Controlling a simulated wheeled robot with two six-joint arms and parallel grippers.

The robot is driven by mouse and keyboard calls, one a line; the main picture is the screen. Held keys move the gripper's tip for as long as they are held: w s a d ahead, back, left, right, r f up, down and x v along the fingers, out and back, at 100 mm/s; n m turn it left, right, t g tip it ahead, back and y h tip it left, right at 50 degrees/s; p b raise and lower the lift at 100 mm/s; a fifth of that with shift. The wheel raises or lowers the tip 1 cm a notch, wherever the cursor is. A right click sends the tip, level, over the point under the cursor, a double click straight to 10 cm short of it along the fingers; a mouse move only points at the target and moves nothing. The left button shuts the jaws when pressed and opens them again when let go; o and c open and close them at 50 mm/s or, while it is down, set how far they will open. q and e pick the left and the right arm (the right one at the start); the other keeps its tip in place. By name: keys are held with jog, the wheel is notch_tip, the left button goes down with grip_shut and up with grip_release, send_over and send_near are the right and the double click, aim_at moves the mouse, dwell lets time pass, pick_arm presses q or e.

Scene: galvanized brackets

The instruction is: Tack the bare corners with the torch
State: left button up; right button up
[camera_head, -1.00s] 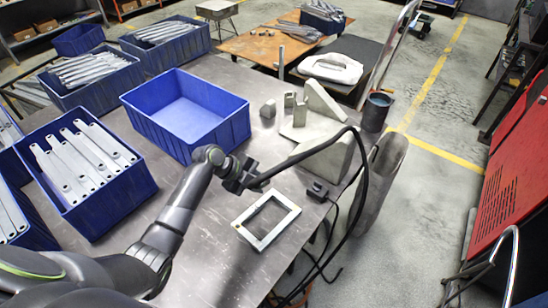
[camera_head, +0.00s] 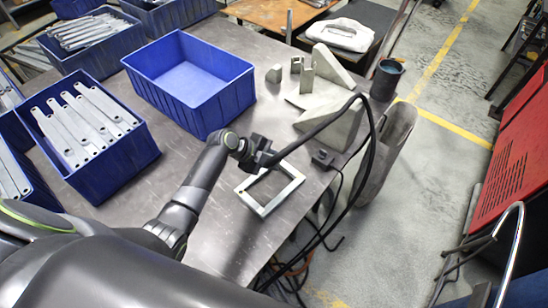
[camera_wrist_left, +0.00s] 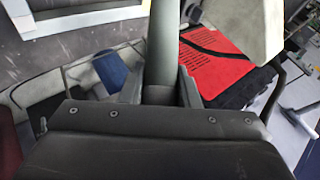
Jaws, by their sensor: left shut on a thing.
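A pale metal rectangular frame (camera_head: 284,198) lies flat on the steel table; part of it also shows at the upper left of the left wrist view (camera_wrist_left: 88,17). My left gripper (camera_head: 264,157) is just above the frame's far left side in the head view. It is shut on the torch (camera_head: 312,134), a dark rod-like tool with a black cable looping to the right. In the left wrist view the torch's dark grey handle (camera_wrist_left: 161,48) stands between the fingers. I cannot make out the torch's tip or the state of the frame's corners. My right gripper is out of view.
A blue empty bin (camera_head: 212,112) stands behind the gripper, and a bin of metal bars (camera_head: 122,165) at left. Grey angled blocks (camera_head: 345,128), a dark cup (camera_head: 386,78) and a small black block (camera_head: 322,158) are near the right edge. Cables hang there.

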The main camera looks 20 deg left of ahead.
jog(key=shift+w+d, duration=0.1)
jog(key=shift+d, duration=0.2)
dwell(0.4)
pick_arm(q)
jog(key=shift+f+b, duration=0.35)
jog(key=shift+b, duration=0.05)
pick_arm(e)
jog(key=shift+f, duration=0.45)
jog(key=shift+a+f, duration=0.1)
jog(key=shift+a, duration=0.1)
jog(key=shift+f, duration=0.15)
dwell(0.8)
pick_arm(q)
jog(key=shift+s+f, duration=0.1)
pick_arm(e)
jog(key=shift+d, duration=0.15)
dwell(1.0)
